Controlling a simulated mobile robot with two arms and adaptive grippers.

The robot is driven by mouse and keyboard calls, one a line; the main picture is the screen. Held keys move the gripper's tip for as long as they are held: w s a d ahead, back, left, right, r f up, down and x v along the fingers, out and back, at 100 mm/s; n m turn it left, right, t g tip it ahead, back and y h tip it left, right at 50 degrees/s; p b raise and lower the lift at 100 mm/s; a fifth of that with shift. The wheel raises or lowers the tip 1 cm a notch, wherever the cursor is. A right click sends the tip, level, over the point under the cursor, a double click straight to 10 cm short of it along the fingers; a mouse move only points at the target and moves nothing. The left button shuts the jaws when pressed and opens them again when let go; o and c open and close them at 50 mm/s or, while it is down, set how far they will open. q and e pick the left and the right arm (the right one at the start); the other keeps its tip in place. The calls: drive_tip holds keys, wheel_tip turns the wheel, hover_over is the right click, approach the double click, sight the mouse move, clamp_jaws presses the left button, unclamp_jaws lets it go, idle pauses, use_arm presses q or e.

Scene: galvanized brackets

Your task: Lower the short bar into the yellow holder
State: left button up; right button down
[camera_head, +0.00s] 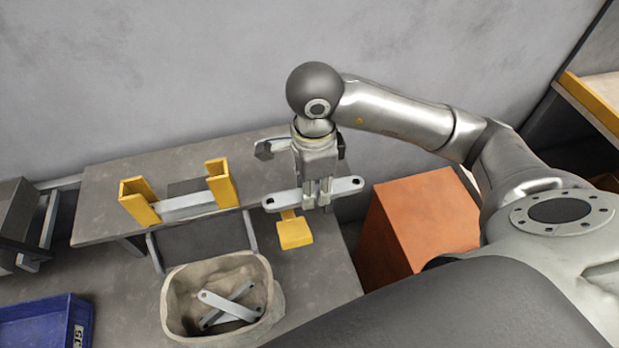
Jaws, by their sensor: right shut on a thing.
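My right gripper (317,203) points down and is shut on the middle of a flat grey bar (346,186) with a hole near each end. The bar is level and runs left to right, above the right part of the grey bench. The yellow holder (221,186) has two channel-shaped uprights, the other (139,201) farther left. A pale metal strip (187,206) spans between them. The held bar is to the right of the holder and apart from it. A yellow block (296,233) shows just below the bar's left part; its contact with the bar is unclear. My left gripper is out of view.
A beige bin (173,312) with several loose grey bars (228,304) stands in front. A blue crate (40,325) is at lower left. An orange box (425,220) stands right of the bench. A dark-ended metal piece (266,149) shows behind the gripper.

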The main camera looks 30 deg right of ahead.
drive_tip(key=shift+s+r, duration=0.2)
drive_tip(key=shift+s, duration=0.05)
drive_tip(key=shift+a+n, duration=0.1)
drive_tip(key=shift+n, duration=0.5)
drive_tip(key=n, duration=0.4)
drive_tip(key=shift+r+n, duration=0.2)
drive_tip(key=shift+n, duration=0.2)
drive_tip(key=n, duration=0.3)
drive_tip(key=shift+w+a+r+n, duration=0.1)
drive_tip(key=shift+w+r+n, duration=0.05)
drive_tip(key=shift+n, duration=0.25)
drive_tip(key=n, duration=0.7)
drive_tip(key=shift+w+a+r, duration=0.1)
drive_tip(key=shift+r, duration=0.15)
drive_tip(key=shift+r+n, duration=0.1)
drive_tip(key=shift+n, duration=1.8)
drive_tip(key=shift+w+a, duration=0.1)
